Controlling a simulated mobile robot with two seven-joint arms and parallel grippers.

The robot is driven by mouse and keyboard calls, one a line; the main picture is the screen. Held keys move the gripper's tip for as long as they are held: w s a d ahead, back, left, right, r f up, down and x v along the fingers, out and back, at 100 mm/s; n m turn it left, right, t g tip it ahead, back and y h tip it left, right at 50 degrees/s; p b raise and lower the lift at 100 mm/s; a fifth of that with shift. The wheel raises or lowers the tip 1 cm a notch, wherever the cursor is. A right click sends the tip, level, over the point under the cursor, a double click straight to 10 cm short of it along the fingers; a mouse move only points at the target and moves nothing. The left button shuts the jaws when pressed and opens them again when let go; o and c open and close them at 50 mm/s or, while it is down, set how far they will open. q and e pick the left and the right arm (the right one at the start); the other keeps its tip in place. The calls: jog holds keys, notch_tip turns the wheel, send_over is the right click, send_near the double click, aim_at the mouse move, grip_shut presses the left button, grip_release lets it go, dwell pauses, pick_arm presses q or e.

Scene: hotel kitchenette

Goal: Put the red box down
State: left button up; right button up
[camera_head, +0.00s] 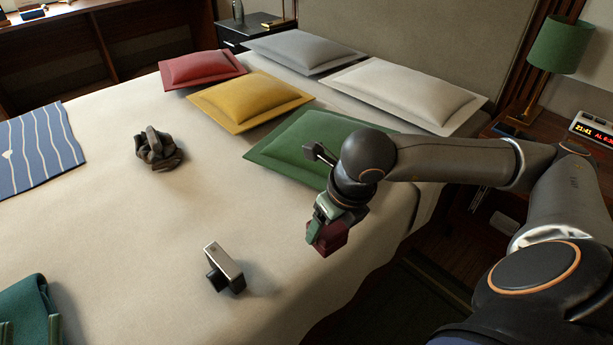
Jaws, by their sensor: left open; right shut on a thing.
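The red box (329,239), a small dark-red block, is held in my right gripper (322,222). The gripper is shut on it and points down near the bed's right edge, in front of the green pillow. The box seems to be above the bed (130,240); the exact gap underneath cannot be told. My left gripper (30,332) shows only as two green fingertips at the bottom left edge. They are apart, in front of a teal cloth-like thing (28,300); whether they touch it cannot be told. The rest of the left arm is out of frame.
A silver-and-black object (224,267) and a dark crumpled object (157,148) lie on the bed. A blue striped cloth (38,148) lies at left. Red, yellow, green (290,145), grey and white pillows fill the far side. The middle of the bed is bare.

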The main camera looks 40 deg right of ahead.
jog(key=shift+s+r, duration=0.15)
jog(key=shift+s, duration=0.2)
